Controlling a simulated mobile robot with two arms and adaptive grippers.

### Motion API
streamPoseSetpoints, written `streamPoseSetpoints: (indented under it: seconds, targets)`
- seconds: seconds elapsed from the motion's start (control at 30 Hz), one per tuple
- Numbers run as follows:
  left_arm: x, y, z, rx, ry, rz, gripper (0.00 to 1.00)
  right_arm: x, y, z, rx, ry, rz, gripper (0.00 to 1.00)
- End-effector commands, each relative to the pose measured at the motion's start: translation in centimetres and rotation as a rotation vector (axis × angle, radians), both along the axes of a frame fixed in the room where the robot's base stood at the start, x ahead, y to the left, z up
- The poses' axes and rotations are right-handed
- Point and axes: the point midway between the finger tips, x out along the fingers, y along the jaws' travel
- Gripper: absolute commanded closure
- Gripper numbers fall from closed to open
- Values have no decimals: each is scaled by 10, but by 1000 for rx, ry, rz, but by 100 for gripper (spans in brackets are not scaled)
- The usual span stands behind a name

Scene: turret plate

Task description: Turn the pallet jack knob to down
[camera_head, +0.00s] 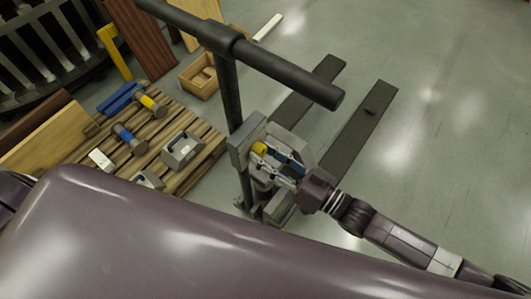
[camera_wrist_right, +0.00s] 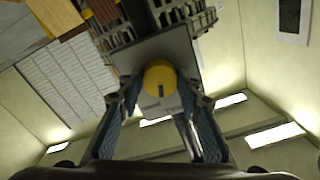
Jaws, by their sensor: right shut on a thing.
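The pallet jack (camera_head: 238,150) stands upright on the floor with a grey plate and a dark T-shaped handle. A yellow knob (camera_head: 259,148) sits on the plate. In the right wrist view the knob (camera_wrist_right: 160,78) is round, with a dark line pointing roughly up and down, and has small lettering below it that I cannot read. My right gripper (camera_head: 270,156) reaches the knob from the right, its fingers on either side of it. In the wrist view the gripper (camera_wrist_right: 160,88) is shut on the knob. My left gripper is out of view.
The handle bar (camera_head: 285,73) crosses above my right gripper. The forks (camera_head: 350,135) stretch away on open grey floor.

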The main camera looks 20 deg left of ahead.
Motion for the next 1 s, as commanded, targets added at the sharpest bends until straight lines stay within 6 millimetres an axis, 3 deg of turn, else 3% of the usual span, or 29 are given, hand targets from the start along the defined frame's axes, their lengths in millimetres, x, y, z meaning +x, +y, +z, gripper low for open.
streamPoseSetpoints:
  seconds: [0.5, 1.0]
  targets:
    - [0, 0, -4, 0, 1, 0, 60, 1, -1, -1, 150, 415, 0, 92]
    - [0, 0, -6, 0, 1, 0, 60, 0, -1, -1, 210, 580, -1, 92]
